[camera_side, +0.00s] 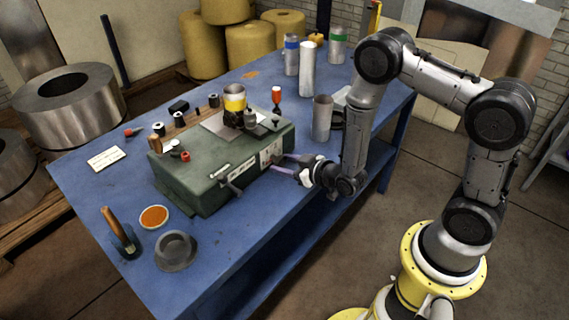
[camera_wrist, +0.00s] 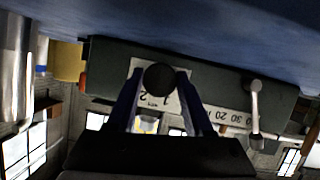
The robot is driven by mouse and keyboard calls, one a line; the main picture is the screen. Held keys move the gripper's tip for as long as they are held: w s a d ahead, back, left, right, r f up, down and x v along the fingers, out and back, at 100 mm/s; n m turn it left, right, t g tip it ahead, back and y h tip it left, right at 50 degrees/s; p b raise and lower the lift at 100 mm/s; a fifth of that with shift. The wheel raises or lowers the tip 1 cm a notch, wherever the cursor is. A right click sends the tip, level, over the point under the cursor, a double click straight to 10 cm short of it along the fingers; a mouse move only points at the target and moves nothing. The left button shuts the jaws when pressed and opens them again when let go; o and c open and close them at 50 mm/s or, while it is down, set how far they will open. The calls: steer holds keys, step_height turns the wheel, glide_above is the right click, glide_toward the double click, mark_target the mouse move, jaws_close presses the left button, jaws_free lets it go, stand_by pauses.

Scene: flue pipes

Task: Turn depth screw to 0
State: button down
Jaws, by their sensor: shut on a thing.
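The depth screw shows in the wrist view as a round dark knob (camera_wrist: 159,77) in front of a pale scale plate with a few digits. The wrist picture is upside down. My gripper (camera_wrist: 157,84) has one finger on each side of the knob and is shut on it. In the side view my gripper (camera_side: 283,163) reaches the right end of the front face of the green machine (camera_side: 196,192); the knob itself is hard to make out there. I cannot read the screw's setting.
A lever (camera_wrist: 255,105) with a second scale sits beside the knob on the machine's front. A yellow-banded can (camera_side: 234,97) and small parts stand on top. A grey cylinder (camera_side: 322,118) stands right of the machine on the blue table (camera_side: 90,192). The table's front edge lies below my wrist.

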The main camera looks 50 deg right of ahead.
steer(key=shift+c, duration=1.5)
jaws_free()
steer(key=v, duration=1.3)
steer(key=shift+s+r, duration=0.2)
steer(key=shift+s, duration=0.2)
steer(key=shift+r, duration=0.1)
